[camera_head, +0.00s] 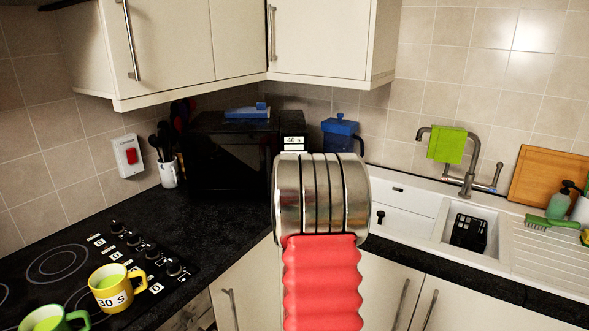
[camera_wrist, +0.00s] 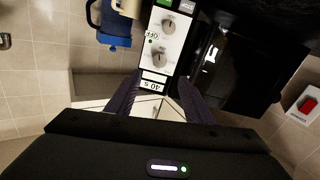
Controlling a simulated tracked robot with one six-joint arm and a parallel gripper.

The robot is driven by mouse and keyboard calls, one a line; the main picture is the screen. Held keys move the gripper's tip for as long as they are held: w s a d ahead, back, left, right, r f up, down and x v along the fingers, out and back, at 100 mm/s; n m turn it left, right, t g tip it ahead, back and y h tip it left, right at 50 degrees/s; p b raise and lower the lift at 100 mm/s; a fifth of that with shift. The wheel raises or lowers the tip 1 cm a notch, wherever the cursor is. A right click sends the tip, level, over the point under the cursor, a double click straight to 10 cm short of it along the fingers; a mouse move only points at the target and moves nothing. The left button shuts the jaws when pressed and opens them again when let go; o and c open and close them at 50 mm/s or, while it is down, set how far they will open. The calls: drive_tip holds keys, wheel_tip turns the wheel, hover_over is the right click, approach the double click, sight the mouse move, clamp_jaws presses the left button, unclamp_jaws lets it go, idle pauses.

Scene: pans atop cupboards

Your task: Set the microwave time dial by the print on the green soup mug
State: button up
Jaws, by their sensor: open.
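The black microwave (camera_head: 232,150) stands in the back corner of the counter. Its light control panel (camera_wrist: 150,65) shows upside down in the wrist view, with one dial (camera_wrist: 169,25) and another dial (camera_wrist: 159,57) close to my gripper. A "40 s" label (camera_wrist: 152,85) and "OFF" print are on the panel. My gripper (camera_wrist: 160,76) is open and empty, its two dark fingers to either side of the panel's near end; contact is unclear. A green mug (camera_head: 50,319) is cut off at the lower left, its print not readable. A yellow mug (camera_head: 112,287) reads "30 s".
A blue container (camera_head: 340,135) stands right of the microwave. Wall cupboards (camera_head: 320,40) hang above. The sink (camera_head: 470,229) and tap are at the right. My red arm blocks the middle.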

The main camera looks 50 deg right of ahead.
drive_tip(key=x, duration=1.3)
drive_tip(key=shift+w+d, duration=0.25)
drive_tip(key=shift+d, duration=0.05)
drive_tip(key=shift+c, duration=0.2)
drive_tip(key=c, duration=1)
drive_tip(key=shift+m, duration=0.3)
drive_tip(key=shift+m, duration=1.8)
